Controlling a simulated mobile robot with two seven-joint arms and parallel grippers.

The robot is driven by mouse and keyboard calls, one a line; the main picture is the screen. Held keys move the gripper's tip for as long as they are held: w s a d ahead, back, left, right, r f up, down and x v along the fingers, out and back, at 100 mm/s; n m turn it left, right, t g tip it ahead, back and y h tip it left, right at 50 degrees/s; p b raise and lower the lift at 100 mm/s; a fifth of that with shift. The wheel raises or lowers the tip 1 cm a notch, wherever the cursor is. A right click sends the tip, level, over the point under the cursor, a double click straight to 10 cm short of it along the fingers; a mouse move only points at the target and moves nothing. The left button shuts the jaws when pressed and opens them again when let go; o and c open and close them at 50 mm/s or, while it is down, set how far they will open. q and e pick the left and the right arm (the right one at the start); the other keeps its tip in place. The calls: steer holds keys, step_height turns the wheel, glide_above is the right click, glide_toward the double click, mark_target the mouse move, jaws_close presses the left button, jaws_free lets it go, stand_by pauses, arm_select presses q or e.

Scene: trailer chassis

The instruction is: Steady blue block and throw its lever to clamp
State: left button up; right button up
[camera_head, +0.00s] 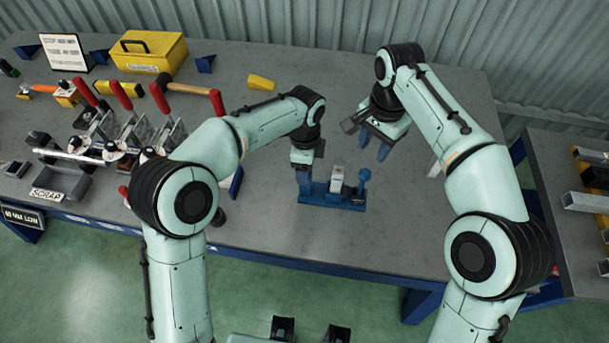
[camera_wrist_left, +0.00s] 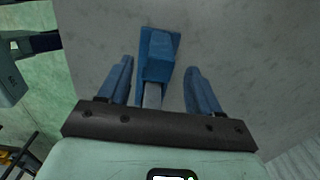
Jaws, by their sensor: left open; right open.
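The blue block (camera_head: 330,196) is a low blue fixture on the grey bench. A pale grey piece (camera_head: 337,176) stands at its middle, and an upright blue lever with a rounded top (camera_head: 365,178) is at its right end. My left gripper (camera_head: 304,172) is over the block's left end. In the left wrist view the block (camera_wrist_left: 158,60) lies between the open fingers of my left gripper (camera_wrist_left: 160,88), with a gap visible on both sides. My right gripper (camera_head: 374,143) is open and empty, behind and above the lever, apart from it.
The grey bench (camera_head: 290,235) is clear in front of the block. At the left are several red-handled clamps (camera_head: 122,97), a hammer (camera_head: 195,90), a scrap tray (camera_head: 62,182) and a yellow toolbox (camera_head: 148,52). A yellow wedge (camera_head: 261,82) lies behind my left arm. A side rack (camera_head: 590,200) stands at the right.

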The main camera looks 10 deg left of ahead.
arm_select(q)
step_height(320, 180, down, 6)
steer(key=shift+f, duration=0.2)
